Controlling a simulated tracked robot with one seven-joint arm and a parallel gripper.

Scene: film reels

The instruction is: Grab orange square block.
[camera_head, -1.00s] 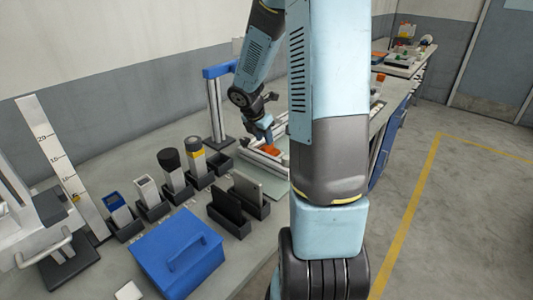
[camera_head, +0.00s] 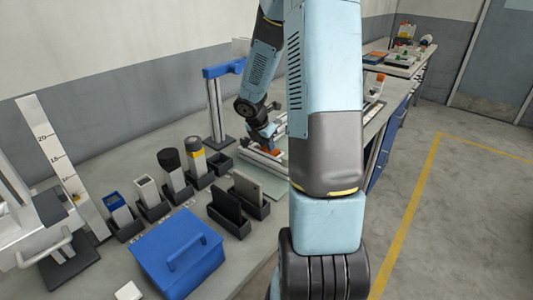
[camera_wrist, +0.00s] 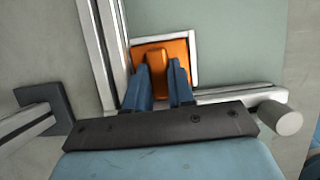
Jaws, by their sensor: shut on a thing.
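The orange square block (camera_wrist: 178,52) shows in the wrist view as a square plate with a raised grip in its middle. It lies within a pale square frame on a grey-green surface. My gripper (camera_wrist: 163,76) has its two blue fingers on either side of the raised grip and is shut on it. In the head view my gripper (camera_head: 263,133) is low over the bench beyond the holders.
Metal rails (camera_wrist: 101,45) run along the block's left and near sides. A blue-topped stand (camera_head: 215,100) rises left of my arm. Several black holders (camera_head: 186,188) and a blue box (camera_head: 178,253) with a handle stand nearer on the bench.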

